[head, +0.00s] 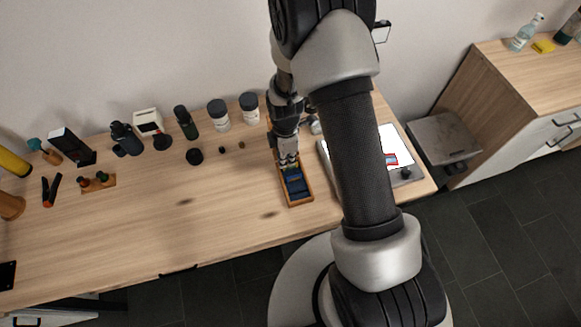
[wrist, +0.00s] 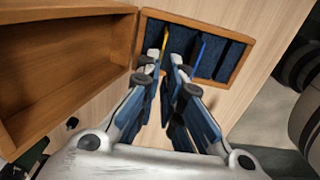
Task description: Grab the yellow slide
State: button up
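The yellow slide (wrist: 164,38) shows in the wrist view as a thin upright strip in a wooden box (wrist: 238,66) with dark blue slots. A blue slide (wrist: 197,54) stands in a slot to its right. My gripper (wrist: 164,67) is open, its two fingers pointing at the box with a gap between the tips. The yellow slide lines up with that gap; I cannot tell whether its edge is between the tips. In the head view my gripper (head: 288,161) is at the far end of the box (head: 297,203), and the yellow slide cannot be made out.
A hollow wooden tray or lid (wrist: 68,65) lies beside the box at left in the wrist view. In the head view, a grey device with a white top (head: 398,140) is right of the box, partly behind my arm.

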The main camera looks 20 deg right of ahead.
aim_at(291, 167)
jog(key=f, duration=0.1)
jog(key=f+b, duration=0.1)
jog(key=f, duration=0.2)
jog(key=shift+w+d+f, duration=0.1)
jog(key=shift+d+f, duration=0.15)
jog(key=shift+f, duration=0.05)
jog(key=shift+r, duration=0.1)
grip_shut()
jog(key=shift+r, duration=0.1)
